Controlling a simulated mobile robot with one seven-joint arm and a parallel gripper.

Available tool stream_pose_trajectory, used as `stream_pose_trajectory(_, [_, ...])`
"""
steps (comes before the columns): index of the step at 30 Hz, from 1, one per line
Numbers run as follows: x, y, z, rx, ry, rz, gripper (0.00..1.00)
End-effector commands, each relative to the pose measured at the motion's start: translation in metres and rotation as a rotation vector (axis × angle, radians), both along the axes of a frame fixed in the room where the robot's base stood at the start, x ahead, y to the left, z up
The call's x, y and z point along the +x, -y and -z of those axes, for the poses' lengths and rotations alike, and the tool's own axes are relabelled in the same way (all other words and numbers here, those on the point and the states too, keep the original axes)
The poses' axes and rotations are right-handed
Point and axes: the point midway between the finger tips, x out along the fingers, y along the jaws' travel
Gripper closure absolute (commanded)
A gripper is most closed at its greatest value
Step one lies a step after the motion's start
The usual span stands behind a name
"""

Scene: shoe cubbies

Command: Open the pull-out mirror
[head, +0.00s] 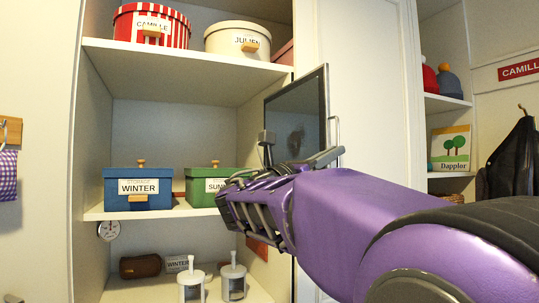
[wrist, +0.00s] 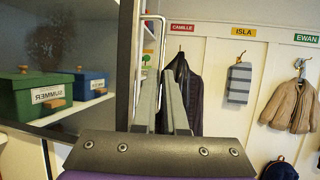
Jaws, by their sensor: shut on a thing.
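The pull-out mirror (head: 298,105) is a dark upright panel in a thin frame, at the right side of the open shelves in the head view. It fills the left of the wrist view (wrist: 75,28), with boxes and reversed lettering reflected in it. Its thin metal bar handle (head: 338,128) stands along its right edge; the handle also shows in the wrist view (wrist: 142,50). My gripper (head: 330,157) is at the handle's lower part, and its fingers (wrist: 171,88) are shut on the bar. The exact contact is partly hidden by the fingers.
Open shelves on the left hold a blue box (head: 138,189), a green box (head: 200,186) and round boxes above. A white door panel (head: 370,80) stands right of the mirror. Coats (wrist: 182,85) hang on the wall beyond. Two grey-white lanterns (head: 191,286) stand low down.

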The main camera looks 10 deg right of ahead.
Motion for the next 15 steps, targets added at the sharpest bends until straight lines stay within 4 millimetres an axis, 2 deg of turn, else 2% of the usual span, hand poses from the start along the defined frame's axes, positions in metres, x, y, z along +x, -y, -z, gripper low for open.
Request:
stream_pose_trajectory(1, [0.0004, -0.0002, 0.0009, 0.000, -0.002, -0.001, 0.89])
stream_pose_trajectory(3, [0.0004, -0.0003, 0.0008, 0.000, -0.002, -0.001, 0.78])
stream_pose_trajectory(11, [0.0003, -0.0004, 0.0003, 0.000, 0.000, -0.001, 0.78])
stream_pose_trajectory(15, [-0.0018, -0.0067, 0.0033, 0.000, -0.001, -0.002, 0.78])
